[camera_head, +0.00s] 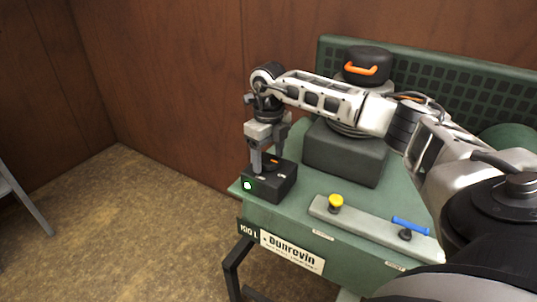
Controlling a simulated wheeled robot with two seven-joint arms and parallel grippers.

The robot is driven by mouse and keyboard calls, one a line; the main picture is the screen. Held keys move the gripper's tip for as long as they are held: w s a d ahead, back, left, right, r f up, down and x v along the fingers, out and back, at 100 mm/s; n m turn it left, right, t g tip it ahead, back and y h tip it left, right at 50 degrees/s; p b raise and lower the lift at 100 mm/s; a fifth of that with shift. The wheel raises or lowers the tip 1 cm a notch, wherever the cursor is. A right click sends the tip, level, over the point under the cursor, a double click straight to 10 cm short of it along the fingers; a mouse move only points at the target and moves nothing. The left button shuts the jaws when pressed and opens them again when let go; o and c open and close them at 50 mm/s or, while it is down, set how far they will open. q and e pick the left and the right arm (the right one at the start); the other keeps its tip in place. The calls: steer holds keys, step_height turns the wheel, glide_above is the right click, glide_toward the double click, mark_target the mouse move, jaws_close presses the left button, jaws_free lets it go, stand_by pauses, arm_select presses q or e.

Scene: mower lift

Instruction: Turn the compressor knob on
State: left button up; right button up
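A black control box (277,189) sits at the left end of the green compressor bench. A dark round knob (266,159) with an orange mark (273,161) is on its top. A small green light (247,185) glows on the box's front. My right gripper (267,161) points straight down over the box, its two fingers apart with the knob between them. The near finger partly covers the knob, and I cannot tell whether the fingers press on it. My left gripper is not in view.
A strip with a yellow knob (336,201) and a blue-handled valve (410,226) lies along the bench front. A dark motor housing (344,152) and a black round cap with an orange handle (361,69) stand behind.

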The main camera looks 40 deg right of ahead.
mark_target(268, 159)
step_height(268, 159, up, 16)
stand_by(0.5)
stand_by(0.4)
